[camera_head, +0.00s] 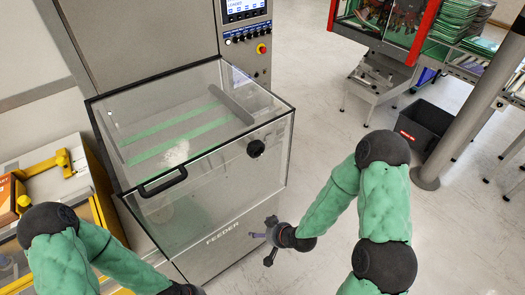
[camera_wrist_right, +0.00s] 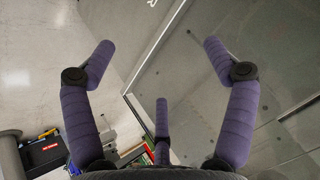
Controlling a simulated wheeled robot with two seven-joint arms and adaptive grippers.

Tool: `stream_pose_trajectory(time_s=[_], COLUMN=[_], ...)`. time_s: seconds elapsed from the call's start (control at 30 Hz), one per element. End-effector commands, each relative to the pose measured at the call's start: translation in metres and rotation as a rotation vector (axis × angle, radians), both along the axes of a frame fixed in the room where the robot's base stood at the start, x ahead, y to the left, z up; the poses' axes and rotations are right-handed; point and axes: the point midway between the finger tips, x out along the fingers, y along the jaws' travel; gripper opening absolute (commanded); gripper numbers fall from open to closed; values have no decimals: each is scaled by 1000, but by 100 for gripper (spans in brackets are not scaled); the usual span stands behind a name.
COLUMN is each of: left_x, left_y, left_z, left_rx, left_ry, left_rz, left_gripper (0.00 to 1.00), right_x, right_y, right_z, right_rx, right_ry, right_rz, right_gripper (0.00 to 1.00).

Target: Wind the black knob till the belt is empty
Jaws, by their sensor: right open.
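The black knob (camera_head: 256,148) sits on the right front of the clear feeder box, near its top edge. The belt (camera_head: 190,133) shows through the clear lid as a grey surface with green stripes, and a small whitish heap (camera_head: 176,153) lies on it. My right gripper (camera_head: 262,246) is below the knob, in front of the feeder's lower right side, apart from the knob. In the right wrist view its purple fingers (camera_wrist_right: 158,48) are spread with nothing between them. The knob is not visible there. My left arm ends at the bottom edge, its gripper out of frame.
The feeder (camera_head: 225,238) has a black lid handle (camera_head: 163,183) at the front. A control panel (camera_head: 245,35) stands behind it. A yellow machine (camera_head: 62,170) is at left.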

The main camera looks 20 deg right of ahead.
Motion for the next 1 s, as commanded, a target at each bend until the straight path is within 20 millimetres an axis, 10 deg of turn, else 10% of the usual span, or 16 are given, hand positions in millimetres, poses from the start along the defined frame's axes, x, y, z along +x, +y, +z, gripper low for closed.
stream_pose_trajectory(time_s=[0.23, 0.53, 1.0], left_x=[0, 0, 0], left_y=[0, 0, 0], left_z=[-6, -11, -14], left_rx=[0, 0, 0], left_ry=[0, 0, 0], left_rz=[1, 1, 1], left_gripper=[0, 0, 0], right_x=[56, 72, 82], right_y=[-34, -55, -51], right_z=[94, 205, 249], right_rx=[-62, -148, -183], right_ry=[-409, -830, -1001], right_rz=[30, 95, 138], right_gripper=[86, 86, 86])
